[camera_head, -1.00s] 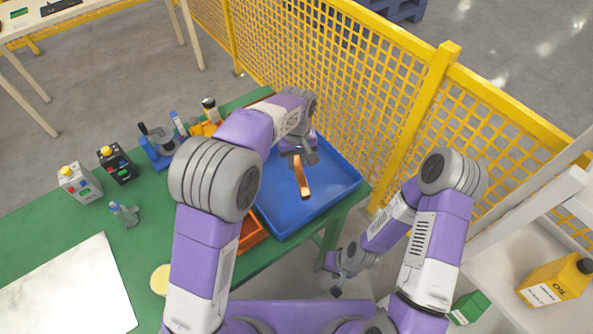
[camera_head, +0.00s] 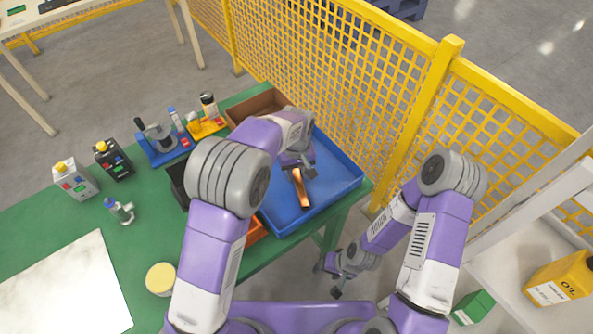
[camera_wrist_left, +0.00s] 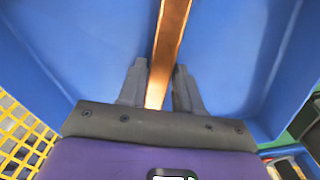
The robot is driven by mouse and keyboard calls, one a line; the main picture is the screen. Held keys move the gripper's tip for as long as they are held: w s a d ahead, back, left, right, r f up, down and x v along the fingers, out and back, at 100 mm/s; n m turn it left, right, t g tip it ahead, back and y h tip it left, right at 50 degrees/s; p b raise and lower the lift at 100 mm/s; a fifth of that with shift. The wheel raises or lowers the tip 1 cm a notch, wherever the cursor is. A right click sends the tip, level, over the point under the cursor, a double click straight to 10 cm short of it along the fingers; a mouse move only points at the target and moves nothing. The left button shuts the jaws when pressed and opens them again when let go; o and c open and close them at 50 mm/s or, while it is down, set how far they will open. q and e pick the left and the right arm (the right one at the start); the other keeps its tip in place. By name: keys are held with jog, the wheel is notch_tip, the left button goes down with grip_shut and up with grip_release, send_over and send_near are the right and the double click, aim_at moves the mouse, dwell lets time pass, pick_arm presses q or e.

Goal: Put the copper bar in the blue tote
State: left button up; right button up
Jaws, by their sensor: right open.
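The copper bar (camera_head: 301,188) is a long, shiny orange-brown strip inside the outline of the blue tote (camera_head: 345,190). My left gripper (camera_head: 302,168) is over the tote and appears shut on the bar near one end. In the left wrist view, the bar (camera_wrist_left: 168,45) runs between the two fingers, slanting away over the blue floor. I cannot tell whether its far end touches the tote floor. My right gripper (camera_head: 335,280) is open and empty, low beside the table's right edge.
The tote stands at the right end of the green table (camera_head: 90,215), beside a yellow mesh fence (camera_head: 350,90). A brown bin (camera_head: 255,103), a black bin and an orange bin adjoin it. Bottles and small tools stand to the left. A white shelf with an oil can (camera_head: 560,280) is at right.

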aim_at(296, 174)
pick_arm(q)
jog(key=shift+o, duration=1.3)
notch_tip(296, 174, up, 12)
jog(key=p, duration=0.3)
jog(key=shift+r, duration=0.25)
jog(key=shift+s+f, duration=0.1)
